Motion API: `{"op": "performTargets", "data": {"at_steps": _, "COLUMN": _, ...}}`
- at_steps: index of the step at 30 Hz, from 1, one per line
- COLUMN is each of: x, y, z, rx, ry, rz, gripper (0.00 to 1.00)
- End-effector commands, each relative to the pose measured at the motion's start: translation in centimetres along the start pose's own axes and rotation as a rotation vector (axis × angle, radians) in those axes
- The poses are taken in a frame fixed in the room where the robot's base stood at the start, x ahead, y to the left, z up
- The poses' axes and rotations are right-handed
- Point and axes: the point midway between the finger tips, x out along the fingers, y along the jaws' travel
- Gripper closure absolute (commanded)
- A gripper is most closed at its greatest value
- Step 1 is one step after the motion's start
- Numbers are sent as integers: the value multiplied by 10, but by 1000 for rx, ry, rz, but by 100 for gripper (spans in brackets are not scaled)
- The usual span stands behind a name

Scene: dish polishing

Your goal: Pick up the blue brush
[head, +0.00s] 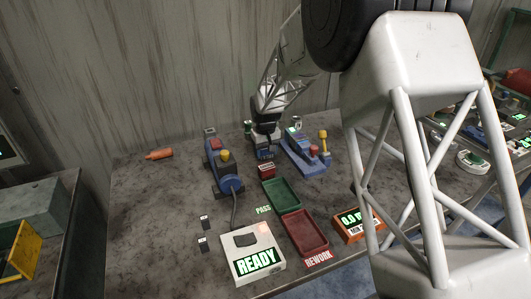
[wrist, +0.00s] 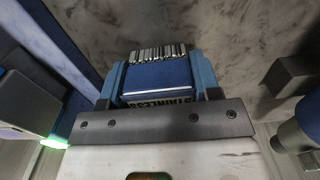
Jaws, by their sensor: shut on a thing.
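The blue brush (wrist: 158,78) is a blue block with a row of metallic bristles on top and partly hidden lettering on its near edge. In the wrist view it sits between the two blue fingers of my gripper (wrist: 157,88), which is shut on it. In the head view my gripper (head: 265,138) is at the back middle of the bench, pointing down. The brush (head: 265,154) shows there as a small dark blue shape under the gripper. Whether it touches the bench is unclear.
Blue fixtures stand close on the left (head: 222,165) and right (head: 308,158) of my gripper. In front are a small red block (head: 266,171), a green tray (head: 281,193), a red tray (head: 304,233) and a READY box (head: 257,255). The bench's left side is mostly clear.

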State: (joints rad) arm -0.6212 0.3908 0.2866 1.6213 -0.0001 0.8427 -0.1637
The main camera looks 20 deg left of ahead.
Motion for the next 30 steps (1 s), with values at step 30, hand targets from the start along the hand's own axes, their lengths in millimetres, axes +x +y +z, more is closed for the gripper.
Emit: {"op": "performTargets", "data": {"at_steps": 30, "x": -94, "y": 0, "z": 0, "rx": 0, "ry": 0, "rz": 0, "gripper": 72}}
